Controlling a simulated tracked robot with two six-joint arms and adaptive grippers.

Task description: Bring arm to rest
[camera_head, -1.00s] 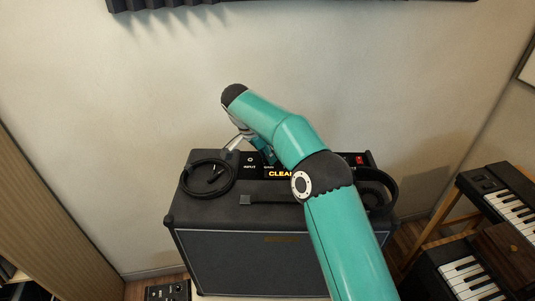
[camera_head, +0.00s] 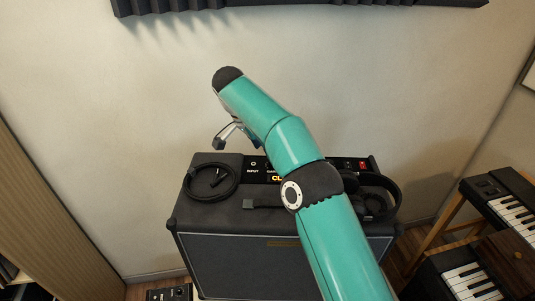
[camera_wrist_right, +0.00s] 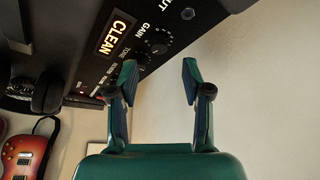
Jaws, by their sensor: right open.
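My right arm reaches in from the bottom right of the head view over a black amplifier (camera_head: 270,226). Its gripper (camera_head: 222,140) is partly hidden behind the wrist and hangs above the back left of the amplifier. In the right wrist view the two fingers of the gripper (camera_wrist_right: 158,82) stand apart with nothing between them. The amplifier's control panel (camera_wrist_right: 130,45), with a lit CLEAN display (camera_wrist_right: 115,33) and knobs, lies just beyond the fingertips. My left gripper is not in view.
A coiled black cable (camera_head: 211,181) and black headphones (camera_head: 377,195) lie on the amplifier. Keyboards (camera_head: 505,200) stand at the right. A red guitar (camera_wrist_right: 26,157) shows in the wrist view.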

